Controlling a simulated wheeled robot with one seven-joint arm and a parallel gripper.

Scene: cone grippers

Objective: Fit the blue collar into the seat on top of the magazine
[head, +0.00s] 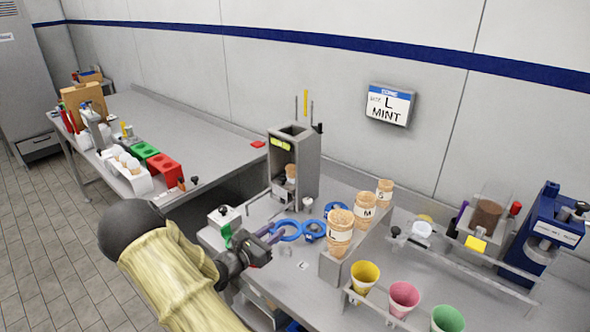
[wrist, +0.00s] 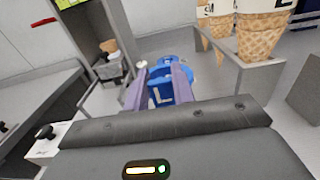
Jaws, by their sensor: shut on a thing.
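My gripper (head: 274,232) has purple fingers and is shut on the tab of a blue collar (head: 289,230). In the wrist view the tab of the blue collar (wrist: 162,93) shows a white letter L between the fingertips (wrist: 161,80), with its ring beyond. The collar is low over or on the bench; I cannot tell whether it touches. The magazine (head: 309,165) is a grey upright tower behind the gripper, with a square opening on top (head: 293,130) and a cone in its open front. Its lower part shows at upper left in the wrist view.
Colored cups (head: 365,276) stand in front. A wall sign (head: 390,104) reads L MINT. Thin posts rise behind the magazine.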

